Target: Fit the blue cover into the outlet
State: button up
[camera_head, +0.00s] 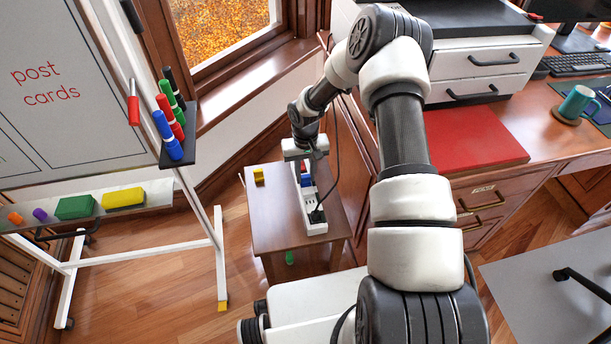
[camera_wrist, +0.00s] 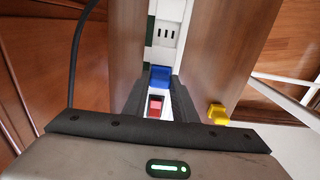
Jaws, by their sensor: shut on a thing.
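A white power strip (camera_head: 314,218) lies on a small wooden side table, with a black plug and cable at its near end. In the wrist view, an outlet with dark slots shows on the strip (camera_wrist: 166,36), and a red switch (camera_wrist: 155,106) shows between my fingers. My gripper (camera_wrist: 159,88) points down over the strip, shut on the blue cover (camera_wrist: 159,75). The blue cover also shows in the head view (camera_head: 306,181), over the strip. I cannot tell whether it touches the strip or sits in an outlet.
A yellow piece (camera_head: 258,175) lies on the side table (camera_head: 265,215), left of the strip. A green piece (camera_head: 289,258) shows low by the table's front. A whiteboard easel (camera_head: 219,240) stands left; a desk with a red pad (camera_head: 470,135) stands right.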

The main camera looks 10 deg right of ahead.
jog(key=shift+f, duration=0.2)
jog(key=o, duration=1)
jog(key=shift+r, duration=0.1)
